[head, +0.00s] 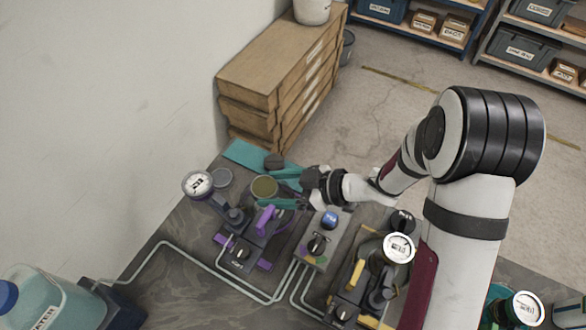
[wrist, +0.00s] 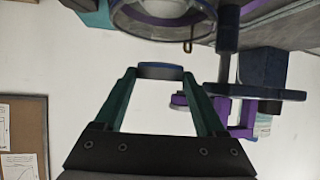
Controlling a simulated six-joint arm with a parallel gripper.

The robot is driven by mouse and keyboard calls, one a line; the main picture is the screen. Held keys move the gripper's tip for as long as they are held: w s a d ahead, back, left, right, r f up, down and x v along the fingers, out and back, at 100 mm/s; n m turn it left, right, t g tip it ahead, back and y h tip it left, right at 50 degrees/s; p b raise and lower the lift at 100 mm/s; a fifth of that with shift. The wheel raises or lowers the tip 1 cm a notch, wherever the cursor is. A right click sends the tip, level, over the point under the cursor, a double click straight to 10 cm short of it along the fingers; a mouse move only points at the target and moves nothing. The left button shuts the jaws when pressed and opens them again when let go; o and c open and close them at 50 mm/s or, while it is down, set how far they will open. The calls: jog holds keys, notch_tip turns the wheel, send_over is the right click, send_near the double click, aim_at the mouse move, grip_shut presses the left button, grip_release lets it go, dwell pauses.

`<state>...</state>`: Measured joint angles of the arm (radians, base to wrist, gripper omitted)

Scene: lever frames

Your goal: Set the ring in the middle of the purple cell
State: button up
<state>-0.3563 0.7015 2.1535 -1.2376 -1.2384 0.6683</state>
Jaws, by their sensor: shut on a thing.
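In the wrist view a blue-edged, grey band, apparently the ring's side (wrist: 160,71), spans the two fingertips (wrist: 161,78). The purple cell (head: 240,256) stands just below the gripper in the head view, with a purple lever (head: 265,221) and dark fittings. The ring appears beyond the lever, near the cell's far end. Its height over the cell and any contact are unclear. The cell's middle is partly hidden by the lower finger.
A white-faced gauge (head: 198,184) stands left of the ring. A grey box with a blue knob (head: 329,219) stands right of the purple cell, then a yellow-marked cell with a gauge (head: 398,248). Pale tubes cross the dark bench. A water jug (head: 50,300) is at lower left.

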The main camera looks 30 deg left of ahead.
aim_at(281, 211)
jog(key=shift+f, duration=3.5)
jog(key=shift+w+d+f, duration=0.1)
jog(key=shift+w+d, duration=0.05)
jog(key=shift+d, duration=0.15)
jog(key=shift+f, duration=0.35)
jog(key=o, duration=1.5)
jog(key=v, duration=0.8)
jog(key=r+v, duration=0.1)
jog(key=v, duration=0.7)
jog(key=shift+a, duration=0.3)
